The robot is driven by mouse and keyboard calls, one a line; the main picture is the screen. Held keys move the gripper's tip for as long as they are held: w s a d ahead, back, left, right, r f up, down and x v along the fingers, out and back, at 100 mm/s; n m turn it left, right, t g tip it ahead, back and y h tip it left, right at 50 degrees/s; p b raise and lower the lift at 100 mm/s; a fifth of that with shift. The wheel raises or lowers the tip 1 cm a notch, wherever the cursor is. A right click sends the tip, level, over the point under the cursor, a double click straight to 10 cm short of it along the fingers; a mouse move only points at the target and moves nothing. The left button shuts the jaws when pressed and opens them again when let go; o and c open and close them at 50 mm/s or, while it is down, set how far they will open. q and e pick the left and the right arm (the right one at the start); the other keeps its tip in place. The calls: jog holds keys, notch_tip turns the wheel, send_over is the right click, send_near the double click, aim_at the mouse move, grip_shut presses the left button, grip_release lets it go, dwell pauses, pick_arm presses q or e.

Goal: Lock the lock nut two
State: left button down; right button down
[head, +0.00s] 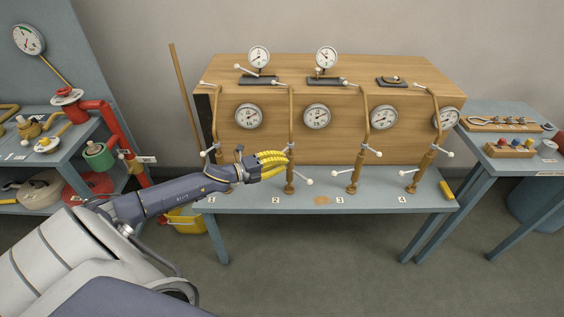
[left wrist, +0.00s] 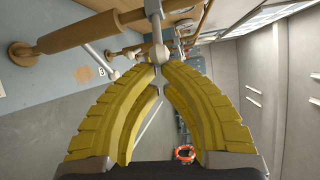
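My left gripper (head: 287,160) comes in from the left, with yellow fingers bunched at the upright brass pipe (head: 291,120) above label 2. In the left wrist view the left gripper (left wrist: 158,69) has its fingertips drawn together at the white ball end of a grey lever (left wrist: 157,28). The fingertips look closed on that ball. The lever runs away from the fingers toward the brass fitting. The fingers hide the lock nut of station two in the head view. A lower white-tipped handle (head: 308,181) sticks out to the right of pipe 2. My right gripper is not in view.
Similar pipes with white-knobbed handles stand at labels 1, 3 (head: 356,170) and 4 (head: 422,170). A wooden panel (head: 340,148) with gauges stands behind them on the blue table (head: 320,203). A red-piped shelf is at left; another table (head: 515,165) is at right.

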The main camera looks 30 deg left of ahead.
pick_arm(q)
jog(key=d+f+v, duration=0.1)
jog(key=v, duration=0.7)
jog(key=shift+s+d+r, duration=0.15)
jog(key=shift+s+r, duration=0.1)
jog(key=shift+s, duration=0.1)
dwell(0.3)
dwell(0.4)
